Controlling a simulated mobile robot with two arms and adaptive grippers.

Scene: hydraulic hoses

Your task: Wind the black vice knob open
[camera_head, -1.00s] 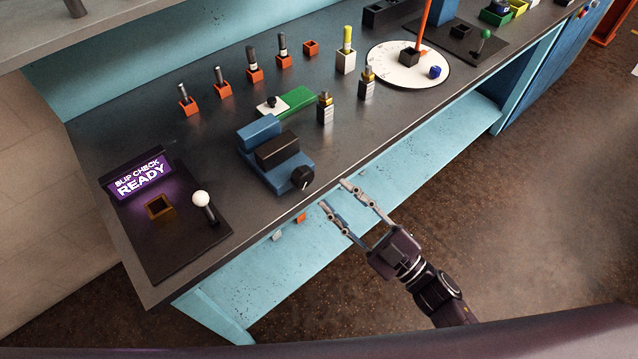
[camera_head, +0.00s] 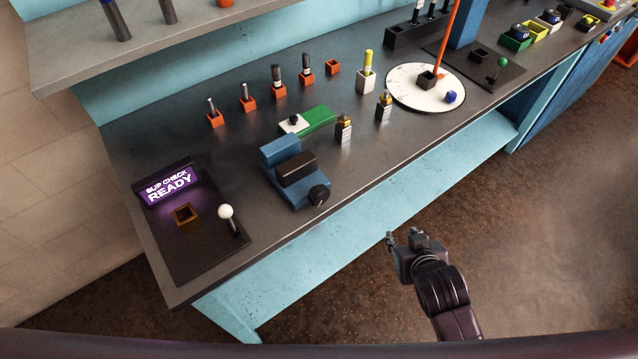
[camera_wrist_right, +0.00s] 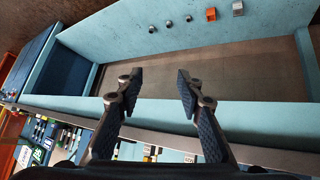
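The black vice knob (camera_head: 319,195) is on the front right end of the blue vice (camera_head: 292,172), near the bench's front edge. The vice has a black block between its blue parts. My right gripper (camera_head: 402,236) is off the bench in front of it, to the right of and below the knob, touching nothing. In the right wrist view its two fingers (camera_wrist_right: 158,84) stand well apart with nothing between them. The knob cannot be made out in the wrist view. My left gripper is not in view.
Left of the vice is a slip check panel (camera_head: 170,188) with a lit READY sign and a white-knobbed lever (camera_head: 229,217). Two pale holders (camera_head: 343,131) with brass fittings stand to the right. A white turntable (camera_head: 409,100) is farther right. The floor in front is clear.

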